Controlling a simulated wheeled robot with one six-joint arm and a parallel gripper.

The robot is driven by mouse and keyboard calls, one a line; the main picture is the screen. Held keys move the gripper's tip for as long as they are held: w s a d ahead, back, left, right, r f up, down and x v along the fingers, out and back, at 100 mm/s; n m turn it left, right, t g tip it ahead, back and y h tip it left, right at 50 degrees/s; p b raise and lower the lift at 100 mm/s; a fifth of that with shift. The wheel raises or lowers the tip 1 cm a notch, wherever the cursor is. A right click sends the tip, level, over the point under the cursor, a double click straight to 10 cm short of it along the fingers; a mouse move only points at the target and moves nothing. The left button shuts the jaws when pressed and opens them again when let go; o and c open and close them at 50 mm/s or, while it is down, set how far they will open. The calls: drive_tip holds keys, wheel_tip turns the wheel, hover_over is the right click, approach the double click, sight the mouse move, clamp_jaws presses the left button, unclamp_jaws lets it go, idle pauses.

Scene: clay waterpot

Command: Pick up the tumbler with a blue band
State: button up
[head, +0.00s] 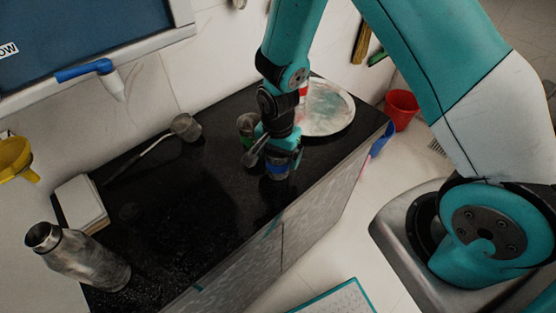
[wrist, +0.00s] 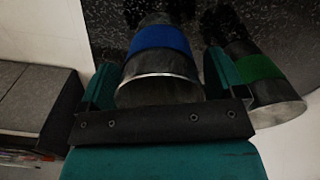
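The tumbler with a blue band (head: 277,169) is on the black counter near its front edge, mostly hidden by my gripper in the head view. In the wrist view the tumbler (wrist: 160,65) is grey metal with a wide blue band, its rim toward the camera. My gripper (head: 284,158) is lowered over it. In the wrist view my gripper's two teal fingers (wrist: 161,80) stand on either side of the tumbler, very close to its wall. I cannot tell whether they press on it.
A tumbler with a green band (head: 248,128) stands close by; it also shows right of my finger in the wrist view (wrist: 262,75). A round plate (head: 328,108) lies right.

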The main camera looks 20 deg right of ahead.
drive_tip(key=c, duration=0.7)
drive_tip(key=shift+r, duration=0.15)
